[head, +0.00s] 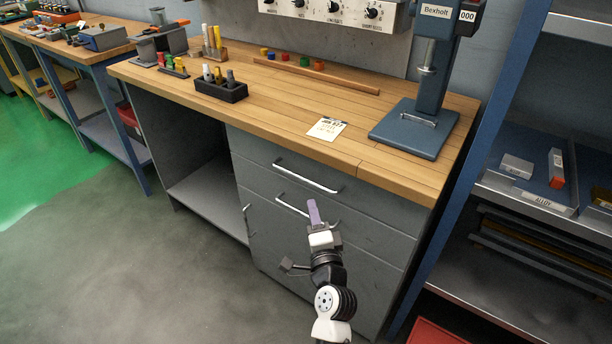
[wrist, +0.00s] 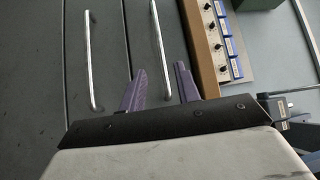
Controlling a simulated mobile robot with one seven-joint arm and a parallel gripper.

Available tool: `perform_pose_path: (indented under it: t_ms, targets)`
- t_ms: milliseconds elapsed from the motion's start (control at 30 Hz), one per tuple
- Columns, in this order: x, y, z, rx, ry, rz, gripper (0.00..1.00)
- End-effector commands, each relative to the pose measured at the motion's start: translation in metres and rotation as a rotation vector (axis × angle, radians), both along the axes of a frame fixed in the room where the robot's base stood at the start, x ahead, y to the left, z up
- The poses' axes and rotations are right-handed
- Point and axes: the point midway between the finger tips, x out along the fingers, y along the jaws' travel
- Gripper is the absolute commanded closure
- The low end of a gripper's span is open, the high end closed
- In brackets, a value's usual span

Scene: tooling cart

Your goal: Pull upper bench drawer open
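The upper drawer of the grey bench looks shut, and its silver bar handle (head: 308,178) runs across its front. In the wrist view the upper handle (wrist: 158,38) appears nearest the wooden bench edge. Its lower end lines up with the gap between my purple fingertips, but I cannot tell the depth between them. My gripper (head: 313,209) stands in front of the drawers, below the upper handle in the head view, and overlaps the right end of the lower handle (head: 292,205). In the wrist view my gripper (wrist: 160,70) is open, with nothing held.
The lower handle also shows in the wrist view (wrist: 88,60). The wooden benchtop (head: 270,105) carries a blue press (head: 415,130), a paper note (head: 327,128) and a black tool holder (head: 220,90). A blue-framed shelf (head: 530,190) stands close on the right. The floor (head: 140,260) on the left is clear.

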Motion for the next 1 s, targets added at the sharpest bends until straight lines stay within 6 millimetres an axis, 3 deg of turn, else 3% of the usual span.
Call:
perform_pose_path:
  t_ms: [300, 500, 700, 1000]
  targets:
    - [0.066, 0.011, 0.013, -0.003, -0.002, 0.0, 0.68]
    - [0.096, 0.016, 0.016, -0.002, -0.002, 0.0, 0.68]
    - [0.108, 0.018, 0.016, -0.002, -0.001, -0.001, 0.68]
    - [0.109, 0.019, 0.016, -0.002, -0.001, -0.001, 0.69]
